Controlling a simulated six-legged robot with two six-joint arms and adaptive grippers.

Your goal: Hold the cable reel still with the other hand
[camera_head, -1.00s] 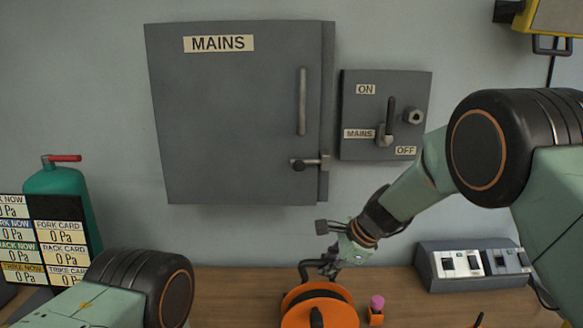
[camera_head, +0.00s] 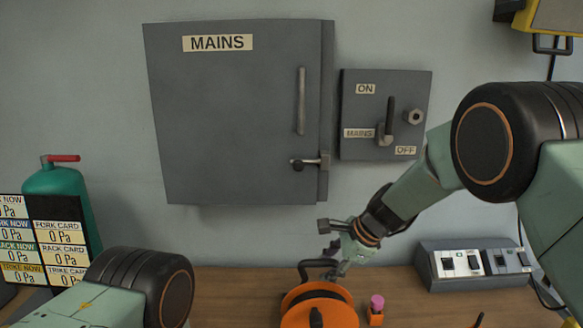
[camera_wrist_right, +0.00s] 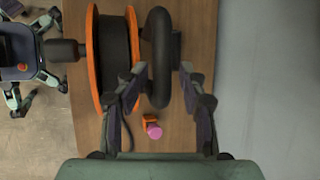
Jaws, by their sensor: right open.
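The cable reel (camera_head: 320,312) is orange and stands at the bottom of the head view, its lower part cut off by the frame edge. In the right wrist view its orange rim (camera_wrist_right: 96,60) and dark drum show, with a thick dark handle (camera_wrist_right: 162,60) beside it. My right gripper (camera_head: 338,250) is just above and behind the reel. In the right wrist view the right gripper (camera_wrist_right: 162,92) is open, its fingers on either side of the handle; I cannot tell whether they touch it. My left gripper is out of view; only my left arm shows.
A small orange block with a pink top (camera_head: 376,310) stands right of the reel. A switch box (camera_head: 472,265) sits on the wooden bench (camera_head: 240,290). The grey mains cabinet (camera_head: 235,120) and its lever box (camera_head: 365,100) hang behind. A green extinguisher (camera_head: 62,190) stands at left.

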